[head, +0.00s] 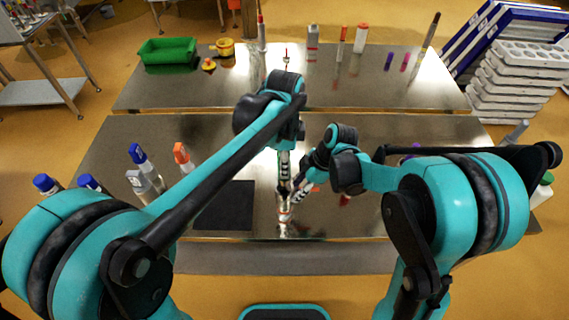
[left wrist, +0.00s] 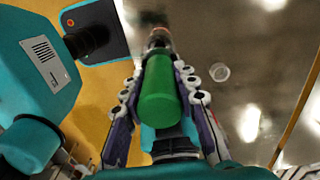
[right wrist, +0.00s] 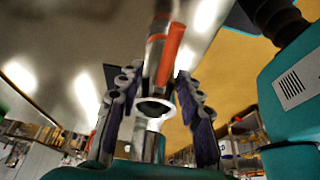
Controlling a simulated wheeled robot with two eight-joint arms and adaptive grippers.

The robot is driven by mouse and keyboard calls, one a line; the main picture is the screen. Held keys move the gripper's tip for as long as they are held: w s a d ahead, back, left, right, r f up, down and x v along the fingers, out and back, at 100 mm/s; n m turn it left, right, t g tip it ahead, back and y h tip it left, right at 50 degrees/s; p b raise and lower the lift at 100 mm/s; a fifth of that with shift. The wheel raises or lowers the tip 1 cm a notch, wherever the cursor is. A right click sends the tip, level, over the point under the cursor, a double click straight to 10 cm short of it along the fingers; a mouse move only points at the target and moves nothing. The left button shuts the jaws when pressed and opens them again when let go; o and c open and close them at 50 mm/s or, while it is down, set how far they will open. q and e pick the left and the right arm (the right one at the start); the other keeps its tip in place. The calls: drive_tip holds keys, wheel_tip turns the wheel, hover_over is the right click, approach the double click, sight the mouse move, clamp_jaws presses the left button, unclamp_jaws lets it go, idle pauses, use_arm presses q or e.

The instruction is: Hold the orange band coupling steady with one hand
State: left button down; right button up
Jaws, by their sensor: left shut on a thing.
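The orange band coupling (right wrist: 170,52) shows in the right wrist view as a steel tube with an orange strip along it. Its open round end faces my right wrist camera. My right gripper (right wrist: 155,95) is open, its two fingers on either side of the tube with gaps. In the left wrist view my left gripper (left wrist: 160,88) is shut on a green cylinder (left wrist: 160,92), with a metallic end beyond it. In the head view my left gripper (head: 284,180) and right gripper (head: 301,188) are close together over the near table; the arms hide much there.
A dark mat (head: 224,206) lies left of the grippers on the steel table. Several bottles with blue or orange caps, including a blue-capped bottle (head: 141,157), stand at its left. A green bin (head: 168,50) is on the far table. White stacked moulds (head: 515,85) stand at right.

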drive_tip(key=o, duration=0.5)
drive_tip(key=shift+r, duration=0.1)
drive_tip(key=v, duration=1.1)
drive_tip(key=shift+d+r, duration=0.15)
drive_tip(key=shift+r, duration=0.25)
